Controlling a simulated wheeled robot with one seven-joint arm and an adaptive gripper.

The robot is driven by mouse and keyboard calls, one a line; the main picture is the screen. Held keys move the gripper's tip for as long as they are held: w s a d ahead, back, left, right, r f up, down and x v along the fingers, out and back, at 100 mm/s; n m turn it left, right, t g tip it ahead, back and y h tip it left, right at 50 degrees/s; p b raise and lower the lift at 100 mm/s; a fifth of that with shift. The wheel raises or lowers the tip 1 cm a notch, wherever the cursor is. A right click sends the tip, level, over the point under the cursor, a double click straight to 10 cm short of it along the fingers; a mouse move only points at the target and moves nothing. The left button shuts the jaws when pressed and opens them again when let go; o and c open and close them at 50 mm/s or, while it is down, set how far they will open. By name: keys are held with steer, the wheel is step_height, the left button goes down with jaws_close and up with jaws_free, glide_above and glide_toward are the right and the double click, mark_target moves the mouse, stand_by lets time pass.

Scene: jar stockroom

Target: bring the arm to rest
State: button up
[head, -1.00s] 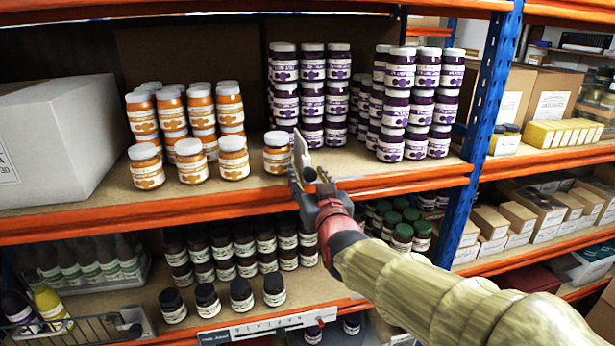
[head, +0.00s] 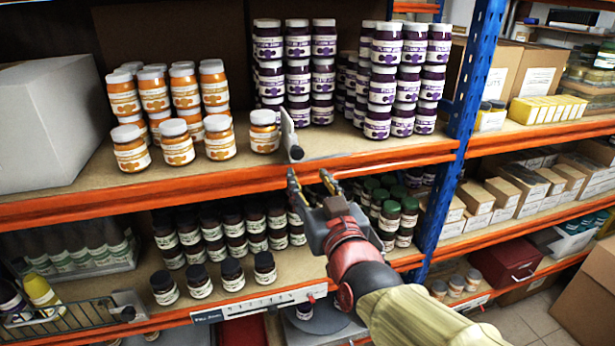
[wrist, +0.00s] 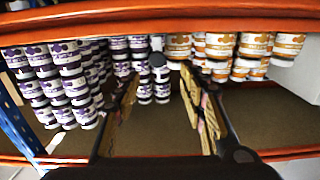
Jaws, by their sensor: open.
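My gripper (head: 309,180) is open and empty in the head view. Its fingertips are in front of the orange front edge of the upper shelf (head: 210,195), just below the board. In the wrist view my gripper (wrist: 158,95) shows two spread fingers with nothing between them. My arm reaches in from the lower right. The nearest orange-filled jar (head: 264,132) stands on the shelf up and left of the fingertips, apart from them.
Stacked purple jars (head: 296,65) are behind, more orange jars (head: 177,143) to the left. Green-lidded jars (head: 388,208) and dark jars (head: 197,284) fill the lower shelf. A blue upright (head: 462,120) is right. Floor (head: 525,320) is open at lower right.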

steer(key=s+f+g, duration=0.4)
steer(key=f, duration=0.4)
steer(key=s+f+g, duration=0.3)
steer(key=f, duration=0.4)
steer(key=s+d+f+m+g+h+b, duration=0.3)
steer(key=s+d+f+g+h+b, duration=0.1)
steer(key=s+d+f+b, duration=0.9)
steer(key=shift+s+d+f+g+h, duration=0.45)
steer(key=shift+s+d+f, duration=1.5)
steer(key=shift+s+d, duration=0.55)
steer(key=shift+w+d, duration=0.15)
steer(key=shift+w, duration=0.05)
